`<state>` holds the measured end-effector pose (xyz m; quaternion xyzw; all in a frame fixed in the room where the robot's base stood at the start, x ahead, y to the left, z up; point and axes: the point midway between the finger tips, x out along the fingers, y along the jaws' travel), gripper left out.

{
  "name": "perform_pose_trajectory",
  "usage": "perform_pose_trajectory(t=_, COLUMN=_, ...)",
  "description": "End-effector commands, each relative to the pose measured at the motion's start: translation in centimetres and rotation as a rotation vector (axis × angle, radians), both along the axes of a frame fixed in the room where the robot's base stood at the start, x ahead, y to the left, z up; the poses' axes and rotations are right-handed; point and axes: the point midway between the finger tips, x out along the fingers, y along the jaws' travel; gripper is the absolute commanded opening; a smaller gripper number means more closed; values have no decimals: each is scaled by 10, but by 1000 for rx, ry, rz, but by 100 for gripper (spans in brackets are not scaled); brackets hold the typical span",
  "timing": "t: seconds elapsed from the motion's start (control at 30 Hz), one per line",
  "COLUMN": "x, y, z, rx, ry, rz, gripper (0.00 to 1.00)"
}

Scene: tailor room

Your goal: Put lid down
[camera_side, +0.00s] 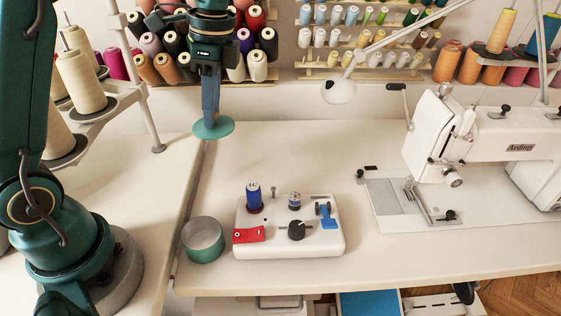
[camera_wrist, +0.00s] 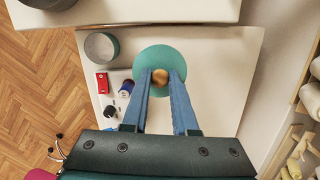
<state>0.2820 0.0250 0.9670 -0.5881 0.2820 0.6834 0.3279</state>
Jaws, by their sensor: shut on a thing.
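My gripper (camera_side: 211,122) points down and is shut on the knob of a round teal lid (camera_side: 214,128), held well above the table. In the wrist view the lid (camera_wrist: 158,64) lies level beyond the fingertips, with its brownish knob (camera_wrist: 159,77) between the two blue fingers. A round teal open container (camera_side: 203,240) stands on the table, left of the white winder box. It also shows in the wrist view (camera_wrist: 102,46), to the left of the lid. In the side view its rim is uncovered.
A white box (camera_side: 290,252) carries a blue spool (camera_side: 254,198), a dark knob, a red part (camera_side: 249,234) and a blue lever. A white sewing machine (camera_side: 480,145) stands at the right. The table (camera_side: 290,150) is clear below and right of the lid. Thread racks line the wall.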

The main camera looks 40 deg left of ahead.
Motion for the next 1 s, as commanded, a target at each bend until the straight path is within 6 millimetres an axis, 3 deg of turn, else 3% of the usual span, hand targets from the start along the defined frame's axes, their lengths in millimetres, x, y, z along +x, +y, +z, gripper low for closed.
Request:
perform_pose_trajectory(t=0.3, x=13, y=29, z=-28, rx=-1, ry=2, rz=-538, gripper=0)
perform_pose_trajectory(t=0.47, x=14, y=41, z=-41, rx=-1, ry=2, rz=-685, gripper=0)
perform_pose_trajectory(t=0.6, x=11, y=44, z=-50, rx=-2, ry=1, rz=-686, gripper=0)
perform_pose_trajectory(t=0.73, x=18, y=30, z=-61, rx=-2, ry=3, rz=-684, gripper=0)
perform_pose_trajectory(t=1.0, x=43, y=-23, z=-97, rx=-2, ry=3, rz=-684, gripper=0)
